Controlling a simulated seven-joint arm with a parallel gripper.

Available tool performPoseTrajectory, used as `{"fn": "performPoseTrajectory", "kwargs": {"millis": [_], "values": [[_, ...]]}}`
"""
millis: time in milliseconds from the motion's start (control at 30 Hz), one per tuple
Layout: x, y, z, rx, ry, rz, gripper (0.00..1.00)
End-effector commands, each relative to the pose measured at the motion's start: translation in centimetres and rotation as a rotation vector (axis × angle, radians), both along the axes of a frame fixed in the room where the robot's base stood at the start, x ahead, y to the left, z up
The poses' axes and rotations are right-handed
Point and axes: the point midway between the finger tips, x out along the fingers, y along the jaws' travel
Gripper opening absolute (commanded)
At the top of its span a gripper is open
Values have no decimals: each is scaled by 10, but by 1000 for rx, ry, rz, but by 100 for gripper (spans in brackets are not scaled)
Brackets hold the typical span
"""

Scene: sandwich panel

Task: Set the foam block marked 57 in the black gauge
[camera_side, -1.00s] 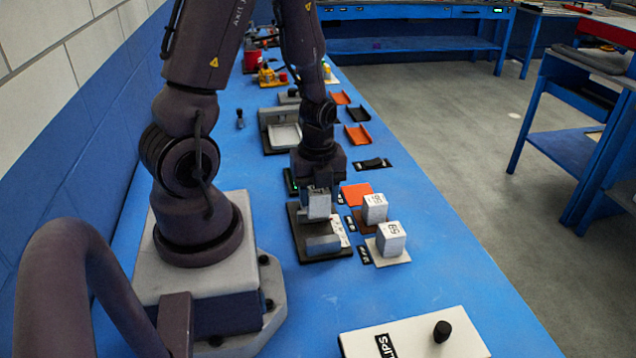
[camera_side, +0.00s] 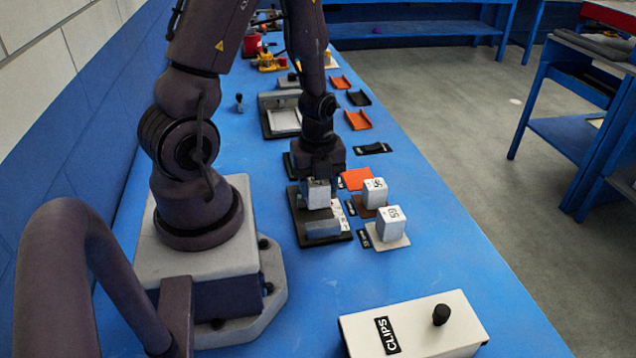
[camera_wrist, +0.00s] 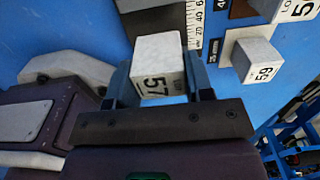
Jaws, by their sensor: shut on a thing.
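The foam block marked 57 (camera_wrist: 157,66) is a pale grey cube with its number facing the wrist camera. My gripper (camera_wrist: 157,84) is shut on it, with a finger on each side. In the side view my gripper (camera_side: 317,184) holds the block (camera_side: 318,197) over the black gauge (camera_side: 301,229). The gauge is a dark plate with a grey bar (camera_side: 322,229) and a white scale strip. In the wrist view the gauge (camera_wrist: 160,24) is partly hidden behind the block. I cannot tell whether the block touches the plate.
A block marked 59 (camera_side: 391,224) sits on a pale pad right of the gauge. Another numbered block (camera_side: 374,193) sits on a brown pad behind it. An orange pad (camera_side: 357,179) is bare. A white CLIPS box (camera_side: 415,328) stands in front, with clear blue bench between.

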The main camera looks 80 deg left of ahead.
Motion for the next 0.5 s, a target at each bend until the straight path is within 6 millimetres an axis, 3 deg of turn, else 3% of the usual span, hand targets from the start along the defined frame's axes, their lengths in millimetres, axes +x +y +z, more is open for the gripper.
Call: {"fn": "performPoseTrajectory", "kwargs": {"millis": [500], "values": [[0, 0, -8, 0, 1, 0, 24]]}}
